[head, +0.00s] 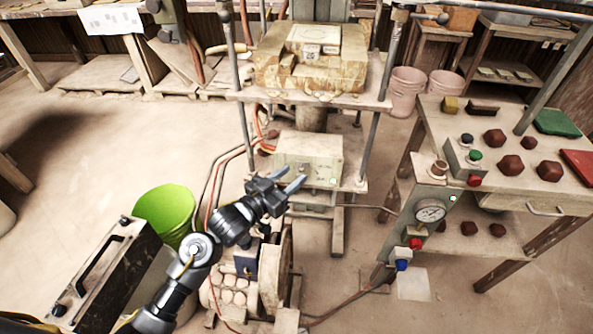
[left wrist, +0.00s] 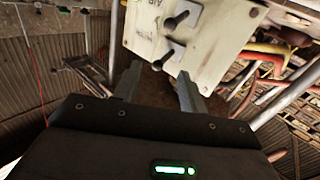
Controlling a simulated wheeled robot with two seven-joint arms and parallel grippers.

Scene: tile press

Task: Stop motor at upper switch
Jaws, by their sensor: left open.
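A pale, worn switch box (head: 308,157) sits on the lower shelf of the press, with a small green light on its front. In the left wrist view the pale switch panel (left wrist: 205,45) carries two dark toggle levers, one (left wrist: 178,20) farther from my gripper and one (left wrist: 164,58) nearer. Part of its lettering reads "AIR". My left gripper (head: 288,185) is open and empty, just in front of and below the box; its fingers also show in the left wrist view (left wrist: 158,88), close to the nearer lever. The motor (head: 228,293) with its wheel stands on the floor below.
The press platen (head: 312,62) is above, between metal posts. A gauge panel (head: 425,222) with coloured buttons stands at right beside a table (head: 435,120) with dark red pieces. A green bucket (head: 166,208) is at left. Hoses and cables hang near the box.

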